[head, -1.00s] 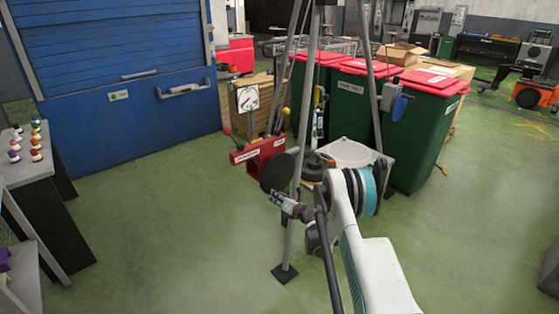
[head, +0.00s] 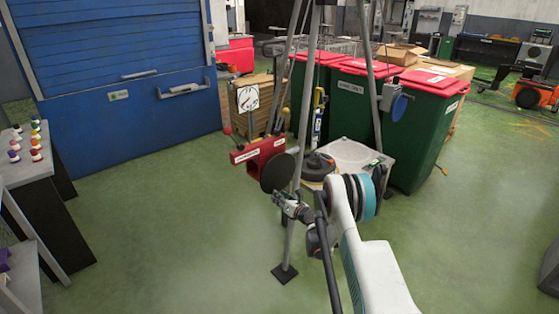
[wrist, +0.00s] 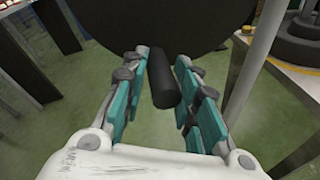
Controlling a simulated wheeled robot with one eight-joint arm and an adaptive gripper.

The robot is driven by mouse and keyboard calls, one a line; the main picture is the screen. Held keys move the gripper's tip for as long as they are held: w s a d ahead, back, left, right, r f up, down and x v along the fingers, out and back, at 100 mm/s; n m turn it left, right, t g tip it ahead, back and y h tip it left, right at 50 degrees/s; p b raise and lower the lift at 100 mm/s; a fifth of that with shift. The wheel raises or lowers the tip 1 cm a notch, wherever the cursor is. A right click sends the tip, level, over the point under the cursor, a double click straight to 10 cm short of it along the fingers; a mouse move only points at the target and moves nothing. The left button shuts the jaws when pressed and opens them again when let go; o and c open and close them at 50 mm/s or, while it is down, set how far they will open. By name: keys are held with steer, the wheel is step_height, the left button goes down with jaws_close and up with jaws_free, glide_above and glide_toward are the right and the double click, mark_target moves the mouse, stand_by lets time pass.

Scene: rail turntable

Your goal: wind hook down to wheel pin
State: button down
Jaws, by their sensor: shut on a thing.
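My gripper (head: 290,204) is at the dark round crank disc (head: 278,172) on the red winch (head: 258,154). In the wrist view my gripper (wrist: 165,92) has its teal-padded fingers on both sides of the black crank handle (wrist: 164,86), shut on it. The handle stands out from the disc (wrist: 160,25). The hook block (head: 319,110), yellow and blue, hangs between the tripod legs. The dark wheel (head: 319,166) lies below it on a pale platform (head: 345,153). The hook tip and wheel pin are too small to tell whether they touch.
Grey tripod legs (head: 290,235) stand close to my arm. A white dial (head: 248,98) is behind the winch. Green bins with red lids (head: 425,135) stand behind the platform. A bench with small coloured pieces (head: 20,165) is at left. The green floor between is clear.

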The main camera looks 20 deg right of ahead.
steer(key=c, duration=1.2)
jaws_free()
steer(key=shift+d+r, duration=0.1)
steer(key=shift+d, duration=0.3)
steer(key=shift+a, duration=0.15)
steer(key=d+f+v, duration=0.1)
steer(key=v, duration=0.6)
steer(key=shift+s+f, duration=0.3)
steer(key=shift+s, duration=0.1)
